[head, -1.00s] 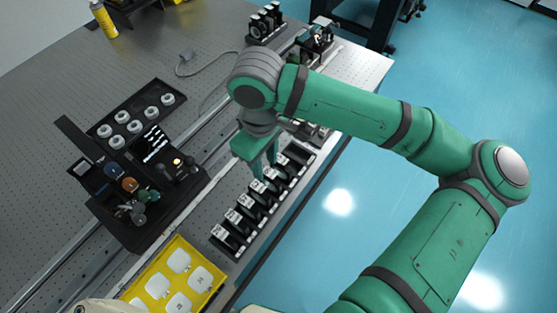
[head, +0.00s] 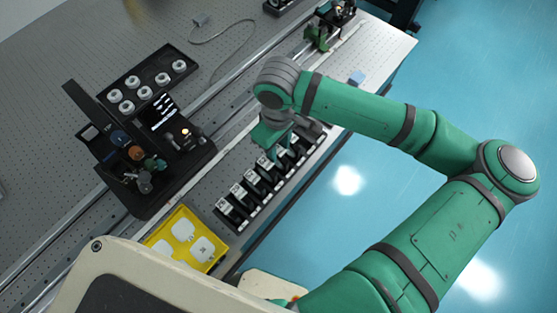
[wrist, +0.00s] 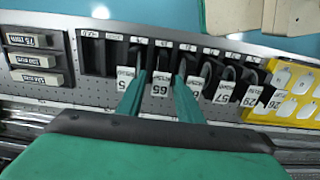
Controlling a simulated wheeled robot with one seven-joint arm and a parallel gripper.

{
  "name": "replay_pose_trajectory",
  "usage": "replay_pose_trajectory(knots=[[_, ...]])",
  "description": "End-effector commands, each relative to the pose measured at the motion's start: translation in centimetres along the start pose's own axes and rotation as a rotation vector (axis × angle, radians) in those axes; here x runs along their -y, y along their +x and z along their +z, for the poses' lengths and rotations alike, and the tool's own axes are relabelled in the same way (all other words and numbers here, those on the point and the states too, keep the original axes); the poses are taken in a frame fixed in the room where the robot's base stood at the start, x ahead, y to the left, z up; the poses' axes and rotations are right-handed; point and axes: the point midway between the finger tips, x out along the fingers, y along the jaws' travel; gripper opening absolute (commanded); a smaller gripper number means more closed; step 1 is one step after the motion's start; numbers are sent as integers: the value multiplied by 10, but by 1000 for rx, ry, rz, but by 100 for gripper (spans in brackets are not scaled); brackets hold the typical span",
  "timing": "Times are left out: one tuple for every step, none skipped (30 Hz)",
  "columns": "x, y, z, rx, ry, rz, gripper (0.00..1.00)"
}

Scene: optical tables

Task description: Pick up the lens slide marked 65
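The slide marked 65 (wrist: 159,83) stands in a black slotted rack (wrist: 92,52), its white label facing the wrist camera. My gripper (wrist: 160,85) is open, with one green finger on each side of that label. Neighbouring slides flank it, one with a partly hidden label on the left (wrist: 125,76) and one on the right (wrist: 194,84), each partly covered by a finger. Whether the fingers touch the slide, I cannot tell. In the head view my gripper (head: 274,156) is over the far half of the rack (head: 241,228), and label 65 is not readable there.
More slides, one marked 57 (wrist: 223,91), stand to the right in the wrist view. A yellow tray with white pieces (head: 214,264) lies near the rack's near end. A black holder with small parts (head: 137,205) and a ring tray (head: 133,73) are left.

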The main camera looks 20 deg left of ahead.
Motion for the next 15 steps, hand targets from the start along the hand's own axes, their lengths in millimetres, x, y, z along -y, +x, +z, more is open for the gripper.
replay_pose_trajectory(knots=[[1,6,0,1,0,-2,33],[1,9,0,1,-1,-2,33],[1,12,-1,0,-1,-1,33],[1,14,-1,-1,-2,-1,33],[1,15,-1,-1,-2,-1,33],[1,16,-1,-1,-2,-1,33],[1,16,-1,-1,-2,-1,33],[1,16,-1,-1,-2,-1,33],[1,16,-1,-1,-2,-1,33],[1,16,-1,-1,-2,0,33],[1,16,-1,-1,-2,0,33],[1,16,-1,-1,-2,0,33],[1,16,-1,-1,-2,0,26],[1,16,-1,-1,-2,0,18],[1,16,-1,-1,-3,0,9]])
